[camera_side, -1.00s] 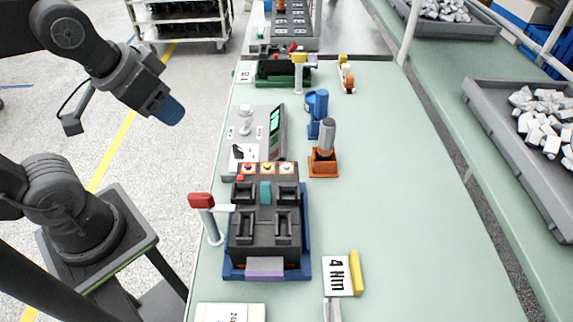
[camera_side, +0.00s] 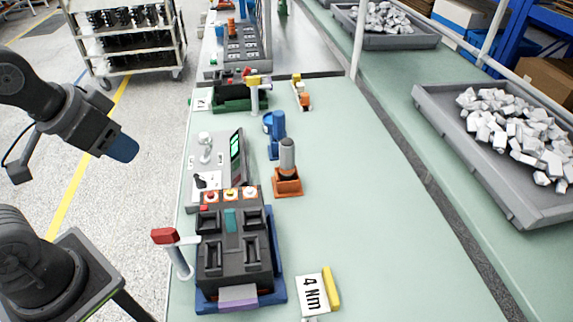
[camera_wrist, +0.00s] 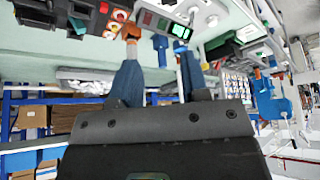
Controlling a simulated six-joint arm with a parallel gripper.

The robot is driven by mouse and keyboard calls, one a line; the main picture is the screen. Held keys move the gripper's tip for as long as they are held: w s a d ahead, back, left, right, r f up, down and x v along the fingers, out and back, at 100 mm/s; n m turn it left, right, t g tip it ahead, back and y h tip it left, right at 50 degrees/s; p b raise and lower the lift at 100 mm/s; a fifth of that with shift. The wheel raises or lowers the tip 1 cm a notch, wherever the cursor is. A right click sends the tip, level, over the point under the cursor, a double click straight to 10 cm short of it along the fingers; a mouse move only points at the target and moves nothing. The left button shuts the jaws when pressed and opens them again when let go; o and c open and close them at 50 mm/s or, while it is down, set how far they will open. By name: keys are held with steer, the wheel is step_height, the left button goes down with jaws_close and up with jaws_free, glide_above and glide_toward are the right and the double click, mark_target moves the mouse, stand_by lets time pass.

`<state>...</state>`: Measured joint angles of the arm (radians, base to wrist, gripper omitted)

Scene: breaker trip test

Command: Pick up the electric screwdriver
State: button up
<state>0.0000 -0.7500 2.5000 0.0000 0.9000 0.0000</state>
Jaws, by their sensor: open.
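A grey upright cylinder (camera_side: 287,157) stands in an orange holder (camera_side: 287,186) on the green bench. A blue upright piece (camera_side: 276,133) stands just behind it. I cannot tell for sure which of these is the electric screwdriver. In the wrist view the orange holder (camera_wrist: 131,32) and the blue piece (camera_wrist: 161,46) show near the top, beyond my fingers. My gripper (camera_side: 122,147) is left of the bench, over the floor, clear of both. In the wrist view its two blue fingers (camera_wrist: 160,65) are apart, with nothing held between them.
A dark breaker fixture (camera_side: 235,255) on a blue base stands in front of the holders. A red-topped post (camera_side: 172,246) stands at its left, a grey tester with a green screen (camera_side: 237,158) behind. A "4 Nm" card (camera_side: 314,292) lies in front. The bench's right side is clear.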

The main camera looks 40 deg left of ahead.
steer(key=o, duration=0.4)
steer(key=shift+o, duration=0.2)
steer(key=w+d+r+n+g, duration=0.1)
steer(key=w+d+r+n, duration=0.1)
steer(key=w+n, duration=0.35)
steer(key=w+d+r+n+g, duration=0.2)
steer(key=w+n, duration=0.1)
steer(key=w, duration=0.6)
steer(key=n+g, duration=0.3)
steer(key=n, duration=0.6)
glide_above(287, 155)
steer(key=a, duration=0.2)
step_height(287, 155, down, 6)
steer(key=shift+n, duration=0.25)
steer(key=f, duration=0.5)
steer(key=w+f, duration=0.1)
steer(key=f, duration=0.2)
steer(key=shift+d+f, duration=0.15)
steer(key=shift+f, duration=0.1)
steer(key=shift+w+d+f, duration=0.1)
steer(key=shift+d+f, duration=0.1)
steer(key=shift+f, duration=1.15)
steer(key=shift+w+d+f, duration=0.1)
steer(key=shift+d+f, duration=0.05)
steer(key=shift+f, duration=1.2)
